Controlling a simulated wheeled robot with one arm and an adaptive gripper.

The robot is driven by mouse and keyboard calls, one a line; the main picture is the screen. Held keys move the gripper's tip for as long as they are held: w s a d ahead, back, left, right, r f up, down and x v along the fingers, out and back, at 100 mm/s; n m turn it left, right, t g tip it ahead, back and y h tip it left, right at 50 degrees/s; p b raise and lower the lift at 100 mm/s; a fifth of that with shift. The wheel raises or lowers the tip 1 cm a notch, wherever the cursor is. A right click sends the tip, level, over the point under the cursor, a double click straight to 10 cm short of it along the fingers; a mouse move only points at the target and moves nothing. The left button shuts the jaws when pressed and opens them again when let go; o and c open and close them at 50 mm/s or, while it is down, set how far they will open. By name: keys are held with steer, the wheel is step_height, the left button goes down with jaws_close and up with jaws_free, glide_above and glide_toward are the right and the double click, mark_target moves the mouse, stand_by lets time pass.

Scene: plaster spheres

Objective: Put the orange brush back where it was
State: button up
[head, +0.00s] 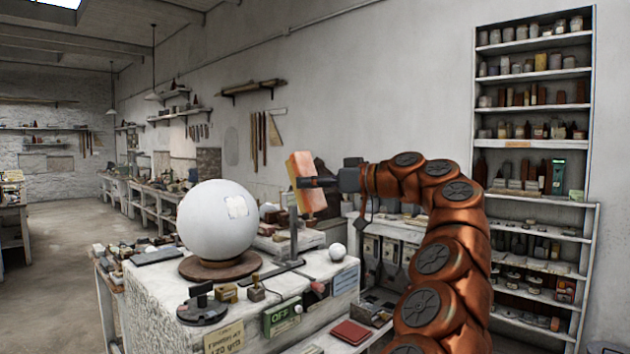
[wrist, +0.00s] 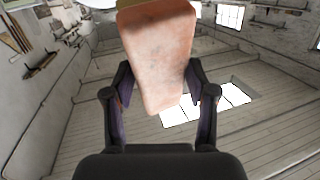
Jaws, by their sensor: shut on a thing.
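The orange brush (head: 306,185) is a block-like piece, orange on one side and paler on the other. It is in the air above the white workbench (head: 160,285), upright and slightly tilted. My gripper (head: 318,182) is shut on it from the right. In the wrist view the brush (wrist: 158,50) is between my two fingers (wrist: 160,92), its wide end running out of the top of the picture. A dark upright post (head: 293,232) on a flat foot stands on the bench just below the brush. I cannot tell whether they touch.
A large white sphere (head: 217,220) sits on a brown round base (head: 219,267) left of the brush. A full shelf (head: 533,120) stands at right.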

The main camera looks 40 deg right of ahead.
mark_target(301, 196)
steer(key=shift+s+a, duration=0.1)
steer(key=shift+s, duration=0.15)
steer(key=shift+w+a+f, duration=0.25)
steer(key=shift+w+a, duration=0.05)
steer(key=shift+w+a+f, duration=0.25)
steer(key=shift+a+f, duration=0.1)
steer(key=shift+a, duration=0.2)
steer(key=shift+w+a+f, duration=0.2)
steer(key=shift+a+f, duration=0.1)
steer(key=shift+f, duration=0.15)
steer(key=shift+w+a+f, duration=0.2)
steer(key=shift+a+f, duration=0.05)
steer(key=shift+f, duration=0.2)
steer(key=shift+w+a+f+h, duration=0.1)
steer(key=shift+a+f+h, duration=0.1)
steer(key=shift+a+h, duration=0.1)
steer(key=w+a+f+m+h, duration=0.1)
steer(key=w+a+f+h, duration=0.1)
steer(key=w+a+f, duration=0.3)
steer(key=w+a+f+m+t+h, duration=0.1)
steer(key=w+a+f, duration=0.5)
steer(key=a+f, duration=0.6)
steer(key=w+a+f+m+h, duration=0.2)
steer(key=w+a+f, duration=0.4)
steer(key=f, duration=0.8)
steer(key=shift+a+h, duration=0.5)
steer(key=shift+a, duration=1.2)
